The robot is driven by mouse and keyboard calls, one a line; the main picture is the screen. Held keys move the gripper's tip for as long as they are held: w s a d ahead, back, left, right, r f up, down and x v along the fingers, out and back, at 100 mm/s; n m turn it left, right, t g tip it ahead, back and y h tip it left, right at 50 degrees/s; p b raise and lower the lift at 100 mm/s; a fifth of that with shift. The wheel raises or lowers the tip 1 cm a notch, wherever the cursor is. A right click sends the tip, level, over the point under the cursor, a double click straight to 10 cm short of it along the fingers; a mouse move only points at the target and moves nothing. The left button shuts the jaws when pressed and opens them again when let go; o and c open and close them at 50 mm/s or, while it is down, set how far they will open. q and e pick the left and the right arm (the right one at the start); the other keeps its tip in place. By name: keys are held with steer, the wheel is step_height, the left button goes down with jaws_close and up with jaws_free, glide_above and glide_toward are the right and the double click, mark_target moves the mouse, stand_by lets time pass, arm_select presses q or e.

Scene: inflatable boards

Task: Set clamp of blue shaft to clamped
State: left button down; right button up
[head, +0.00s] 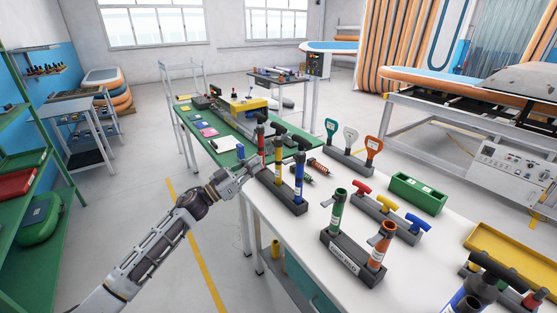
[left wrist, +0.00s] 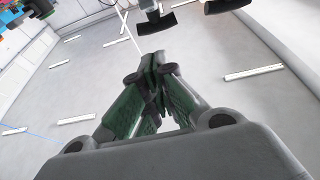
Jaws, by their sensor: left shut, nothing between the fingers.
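The blue shaft (head: 299,178) stands upright at the near right end of a dark rack (head: 283,194), with a black T-shaped top. A yellow shaft (head: 278,155) and a red shaft (head: 261,142) stand behind it in the same row. The blue shaft's clamp is too small in the head view to tell its setting. My left gripper (head: 254,163) is at the left side of this row, left of the blue shaft. In the left wrist view its green-padded fingers (left wrist: 154,70) are shut and empty, with dark handle ends at the top edge. My right gripper is not in view.
A second rack (head: 350,262) with green and orange tubes stands nearer on the white table. Red, yellow and blue T-handles (head: 385,208), a green box (head: 417,194) and coloured D-handles (head: 350,140) stand to the right.

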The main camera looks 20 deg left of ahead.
arm_select(q)
steer(key=shift+w, duration=0.15)
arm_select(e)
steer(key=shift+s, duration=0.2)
arm_select(q)
step_height(320, 180, up, 3)
steer(key=p, duration=0.2)
glide_above(289, 161)
steer(key=s+a, duration=0.3)
steer(key=s, duration=0.1)
steer(key=f, duration=0.2)
steer(key=f+b, duration=0.1)
steer(key=shift+w+d+f, duration=0.1)
steer(key=shift+w+f, duration=0.15)
steer(key=shift+f, duration=0.1)
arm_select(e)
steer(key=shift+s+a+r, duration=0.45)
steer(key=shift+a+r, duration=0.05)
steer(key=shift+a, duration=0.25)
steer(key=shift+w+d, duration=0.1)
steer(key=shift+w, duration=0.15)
arm_select(q)
steer(key=shift+f, duration=0.15)
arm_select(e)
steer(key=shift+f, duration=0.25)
